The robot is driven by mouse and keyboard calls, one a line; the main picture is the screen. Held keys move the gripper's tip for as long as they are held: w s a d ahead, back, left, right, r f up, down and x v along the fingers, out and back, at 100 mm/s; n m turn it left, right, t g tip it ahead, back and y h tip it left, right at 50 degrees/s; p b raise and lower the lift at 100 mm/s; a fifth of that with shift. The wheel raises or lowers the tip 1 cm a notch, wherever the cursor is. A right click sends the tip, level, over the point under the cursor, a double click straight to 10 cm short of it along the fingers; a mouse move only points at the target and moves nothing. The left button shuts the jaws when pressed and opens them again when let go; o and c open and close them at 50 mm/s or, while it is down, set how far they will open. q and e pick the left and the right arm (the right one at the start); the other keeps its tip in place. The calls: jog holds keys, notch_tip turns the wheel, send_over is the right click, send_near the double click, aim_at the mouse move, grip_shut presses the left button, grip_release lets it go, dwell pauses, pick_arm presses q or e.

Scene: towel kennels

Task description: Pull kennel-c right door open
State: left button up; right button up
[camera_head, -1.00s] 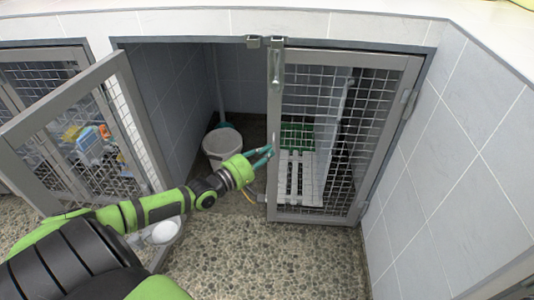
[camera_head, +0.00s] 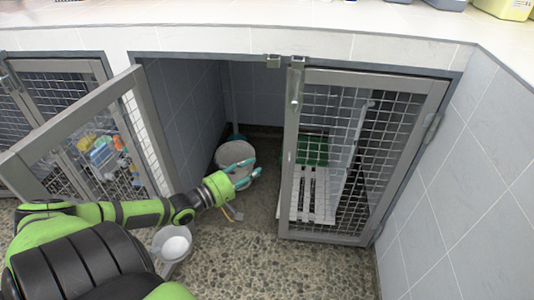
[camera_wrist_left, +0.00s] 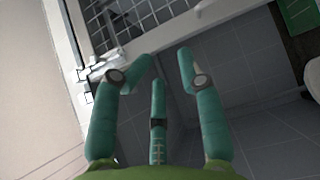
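The right door (camera_head: 334,206) is a grey-framed wire-mesh door, hinged at its right side. It stands at or close to the plane of the kennel opening; I cannot tell whether it is slightly ajar. A vertical latch bar (camera_head: 296,84) sits at its upper left corner. My left gripper (camera_head: 254,173) is left of the door's free edge, with a gap between them in the head view. Its teal fingers are spread and empty. The wrist view also shows the open left gripper (camera_wrist_left: 168,58), with a mesh panel and frame bar beyond the fingertips. My right gripper is out of view.
The left mesh door (camera_head: 148,125) stands swung out on the left, behind my left arm. A grey bucket (camera_head: 232,154), a slatted white rack (camera_head: 312,196) and a green mat (camera_head: 313,150) are inside. A white bowl (camera_head: 175,247) is on the pebbled floor. A tiled wall bounds the right.

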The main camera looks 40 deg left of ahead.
pick_arm(q)
jog(key=w+d+f+m+g+h+b, duration=0.1)
jog(key=d+f+m+g+b, duration=0.15)
jog(key=d+f+m, duration=0.35)
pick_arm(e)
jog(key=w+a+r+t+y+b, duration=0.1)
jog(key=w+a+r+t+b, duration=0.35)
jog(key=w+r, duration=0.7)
pick_arm(q)
jog(key=m+t+y+b, duration=0.2)
jog(key=m+y+b, duration=0.3)
jog(key=y, duration=0.6)
send_near(289, 171)
jog(key=x, duration=0.4)
jog(key=shift+w, duration=0.1)
jog(key=shift+f+x, duration=0.2)
jog(key=shift+x, duration=2.95)
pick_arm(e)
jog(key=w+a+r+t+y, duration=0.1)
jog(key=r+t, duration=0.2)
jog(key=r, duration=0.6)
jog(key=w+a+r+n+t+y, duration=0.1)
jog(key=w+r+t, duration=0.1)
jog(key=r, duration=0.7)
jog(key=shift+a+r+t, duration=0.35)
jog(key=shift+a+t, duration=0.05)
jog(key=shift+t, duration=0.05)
pick_arm(q)
grip_shut()
